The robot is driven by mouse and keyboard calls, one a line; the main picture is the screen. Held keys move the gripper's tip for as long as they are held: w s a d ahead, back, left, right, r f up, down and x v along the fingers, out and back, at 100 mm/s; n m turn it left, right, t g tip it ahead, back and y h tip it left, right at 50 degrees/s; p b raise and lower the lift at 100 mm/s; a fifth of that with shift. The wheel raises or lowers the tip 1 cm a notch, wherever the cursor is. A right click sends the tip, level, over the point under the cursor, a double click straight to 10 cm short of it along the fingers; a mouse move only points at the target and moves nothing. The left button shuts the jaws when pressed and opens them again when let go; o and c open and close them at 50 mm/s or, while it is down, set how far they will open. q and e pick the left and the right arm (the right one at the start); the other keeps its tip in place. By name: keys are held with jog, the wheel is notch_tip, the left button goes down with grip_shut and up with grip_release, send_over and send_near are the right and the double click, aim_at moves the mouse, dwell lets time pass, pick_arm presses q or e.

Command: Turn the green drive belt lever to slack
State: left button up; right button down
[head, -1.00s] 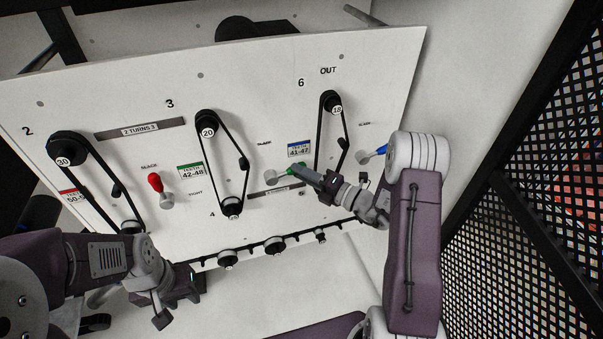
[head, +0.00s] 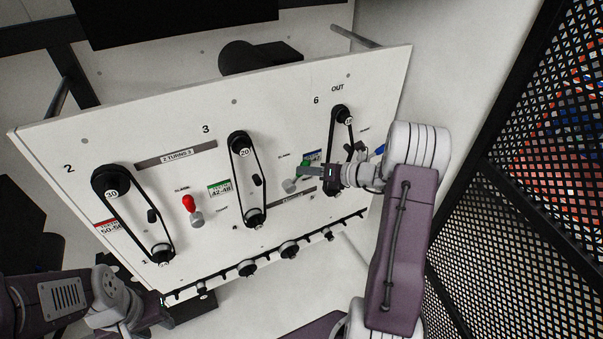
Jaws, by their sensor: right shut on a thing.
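The green lever (head: 303,165) sits on the white panel, right of the middle belt (head: 236,178). The "TIGHT" print for this lever cannot be made out. My left gripper (head: 178,311) is low at the left, below the panel's front edge and apart from the levers. Its fingers are too dark to read.
A red lever (head: 188,203) stands upright left of the middle belt. A blue lever (head: 380,149) is just beyond my right wrist. Belts flank both sides. A row of black knobs (head: 289,249) lines the panel's lower edge. A mesh guard (head: 530,170) stands at the right.

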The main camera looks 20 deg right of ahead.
jog(key=shift+s+a+r+n+g+h+b, duration=0.1)
jog(key=shift+a+r+n+g+h+b, duration=0.15)
jog(key=shift+a+n+h, duration=0.2)
jog(key=shift+a+r+n+g+h+b, duration=0.1)
jog(key=shift+a+r+n+h+b, duration=0.05)
jog(key=shift+a+n+h+b, duration=0.3)
jog(key=shift+a+r+n+h+b, duration=0.2)
jog(key=shift+a+n+h+b, duration=0.3)
jog(key=shift+a+h+b, duration=0.4)
jog(key=shift+a+r+n+h+b, duration=0.2)
jog(key=shift+a+n+h+b, duration=0.3)
jog(key=shift+a+h+b, duration=0.4)
jog(key=shift+s+d, duration=0.1)
jog(key=c, duration=1.3)
grip_release()
jog(key=shift+o, duration=0.2)
